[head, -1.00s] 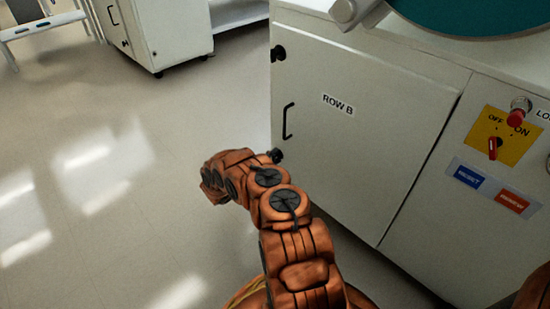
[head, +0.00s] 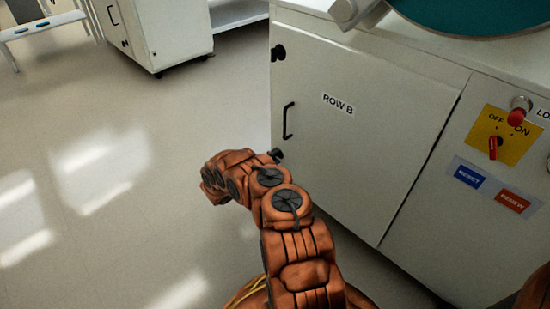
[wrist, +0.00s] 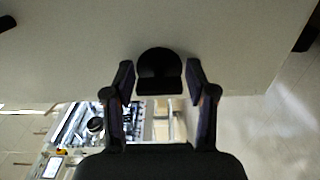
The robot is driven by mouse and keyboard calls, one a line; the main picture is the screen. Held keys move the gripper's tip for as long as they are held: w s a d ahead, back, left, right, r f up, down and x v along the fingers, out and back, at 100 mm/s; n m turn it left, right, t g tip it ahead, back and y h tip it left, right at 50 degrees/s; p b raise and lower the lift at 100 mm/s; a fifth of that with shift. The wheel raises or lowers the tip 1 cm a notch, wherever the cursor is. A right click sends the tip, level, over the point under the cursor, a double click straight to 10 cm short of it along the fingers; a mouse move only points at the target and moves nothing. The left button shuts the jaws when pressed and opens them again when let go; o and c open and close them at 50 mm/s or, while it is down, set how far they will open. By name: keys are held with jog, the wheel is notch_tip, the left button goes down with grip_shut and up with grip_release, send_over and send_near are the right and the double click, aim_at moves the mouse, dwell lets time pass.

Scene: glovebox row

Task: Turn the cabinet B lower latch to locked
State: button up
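The cabinet marked ROW B (head: 375,120) stands on the right in the head view, its door closed. Its lower latch (head: 276,155) is a small black knob at the door's left edge, just beyond my arm and partly covered by it. In the wrist view the black latch (wrist: 159,84) sits on the pale door face. My gripper (wrist: 160,67) is open, one finger on each side of the latch, with narrow gaps seeming to show on both sides. The gripper is hidden behind my arm in the head view. I cannot tell the latch's turn position.
The upper latch (head: 278,53) and a black door handle (head: 288,121) are on the same door. A yellow switch panel (head: 508,135) with a red switch is to the right. Another cabinet (head: 165,35) stands at the back. The floor on the left is clear.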

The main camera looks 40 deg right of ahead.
jog(key=shift+o, duration=0.9)
jog(key=a, duration=1.2)
jog(key=shift+w, duration=0.15)
